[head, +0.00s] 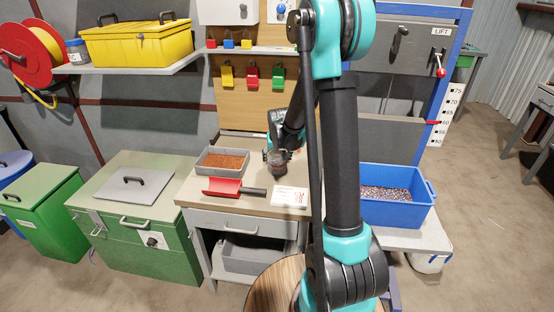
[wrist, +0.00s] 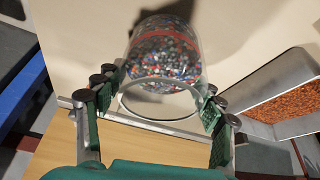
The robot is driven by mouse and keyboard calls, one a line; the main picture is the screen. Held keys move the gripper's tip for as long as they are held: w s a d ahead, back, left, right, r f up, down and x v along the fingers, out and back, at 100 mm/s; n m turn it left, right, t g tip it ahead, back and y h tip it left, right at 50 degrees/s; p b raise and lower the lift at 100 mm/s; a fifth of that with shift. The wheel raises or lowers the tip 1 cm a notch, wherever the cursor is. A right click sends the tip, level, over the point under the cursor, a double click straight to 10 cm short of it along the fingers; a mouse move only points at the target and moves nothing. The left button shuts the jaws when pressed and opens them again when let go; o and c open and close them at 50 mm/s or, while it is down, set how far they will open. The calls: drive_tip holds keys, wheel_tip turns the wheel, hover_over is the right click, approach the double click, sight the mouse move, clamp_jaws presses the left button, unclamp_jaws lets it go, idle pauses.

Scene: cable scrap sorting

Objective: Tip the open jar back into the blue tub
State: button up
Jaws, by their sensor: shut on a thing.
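My gripper (head: 276,154) is over the workbench, to the left of my arm's upright link in the head view. In the wrist view its green-padded fingers (wrist: 163,112) are shut on the clear open jar (wrist: 165,50), one on each side. The jar holds mixed coloured granules, and a red line runs around it. It also shows small and dark at the bench in the head view (head: 277,168); I cannot tell whether it touches the bench. The blue tub (head: 395,214) stands at the right on a grey platform, with similar granules inside.
A grey tray (head: 222,172) of orange-brown granules, a red scoop (head: 222,187) and a white card (head: 290,197) lie on the bench (head: 195,195) near the jar. A blue post (head: 445,90) rises behind the tub. My arm stands between bench and tub.

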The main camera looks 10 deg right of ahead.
drive_tip(key=shift+f, duration=0.1)
drive_tip(key=o, duration=1.2)
drive_tip(key=v, duration=1.7)
drive_tip(key=shift+n, duration=0.3)
drive_tip(key=s+d+f, duration=0.1)
drive_tip(key=s+f, duration=0.3)
drive_tip(key=s, duration=0.4)
drive_tip(key=s+d+f, duration=0.1)
drive_tip(key=s+f, duration=0.3)
drive_tip(key=s, duration=0.4)
drive_tip(key=s+d+f, duration=0.2)
drive_tip(key=s+f, duration=0.2)
drive_tip(key=s, duration=0.4)
drive_tip(key=shift+s+d, duration=0.1)
drive_tip(key=shift+s, duration=0.25)
